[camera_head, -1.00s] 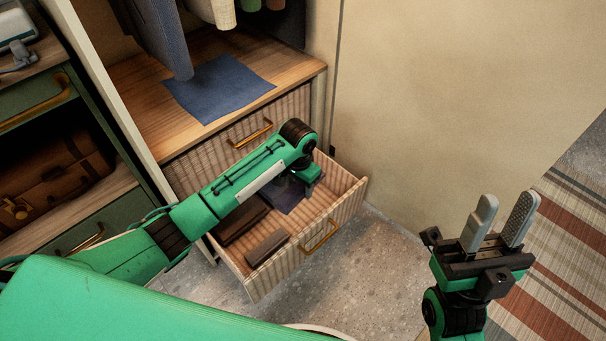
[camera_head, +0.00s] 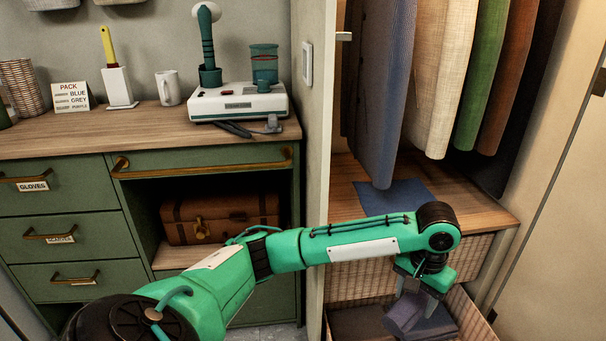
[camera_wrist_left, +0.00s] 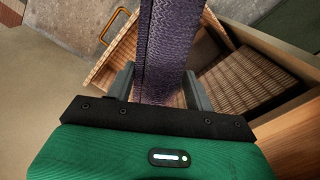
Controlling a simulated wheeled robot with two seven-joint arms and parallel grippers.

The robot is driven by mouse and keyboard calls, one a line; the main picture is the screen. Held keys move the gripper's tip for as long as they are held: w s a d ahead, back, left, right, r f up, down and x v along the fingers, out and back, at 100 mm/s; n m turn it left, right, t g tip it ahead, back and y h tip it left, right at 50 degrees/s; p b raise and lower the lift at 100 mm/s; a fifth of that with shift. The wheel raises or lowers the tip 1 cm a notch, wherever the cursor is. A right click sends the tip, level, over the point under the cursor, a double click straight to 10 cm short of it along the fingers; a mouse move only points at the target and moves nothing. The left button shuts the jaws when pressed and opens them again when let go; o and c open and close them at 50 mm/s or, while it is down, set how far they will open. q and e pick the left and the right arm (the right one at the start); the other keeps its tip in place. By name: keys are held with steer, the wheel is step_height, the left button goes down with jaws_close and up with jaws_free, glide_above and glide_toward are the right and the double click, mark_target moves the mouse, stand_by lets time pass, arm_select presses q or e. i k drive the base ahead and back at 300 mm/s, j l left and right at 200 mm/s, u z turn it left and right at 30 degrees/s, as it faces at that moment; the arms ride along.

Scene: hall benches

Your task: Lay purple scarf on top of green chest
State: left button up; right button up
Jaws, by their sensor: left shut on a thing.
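My left gripper (camera_head: 408,286) is shut on the purple scarf (camera_head: 404,313), just over the open wicker drawer (camera_head: 490,322) at the lower right. In the left wrist view the folded, ribbed scarf (camera_wrist_left: 168,45) runs between the two grey fingers (camera_wrist_left: 160,92), with the drawer below. The green chest (camera_head: 75,190) stands at the left in the head view. Its wooden top (camera_head: 60,143) is partly covered by objects. My right gripper is out of view.
On the chest top stand a sign (camera_head: 70,97), a white holder (camera_head: 118,88), a mug (camera_head: 167,88) and a white device (camera_head: 238,102). A white partition (camera_head: 316,170) separates chest and wardrobe. Clothes hang above a blue cloth (camera_head: 392,196).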

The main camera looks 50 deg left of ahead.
mark_target(104, 128)
steer(key=k+u, duration=0.25)
steer(key=k+j+u, duration=0.1)
steer(key=k+u, duration=0.15)
steer(key=j+u, duration=0.15)
steer(key=u, duration=0.3)
steer(key=i+j+u, duration=0.1)
steer(key=u, duration=0.4)
steer(key=i+j+u, duration=0.1)
steer(key=u, duration=0.35)
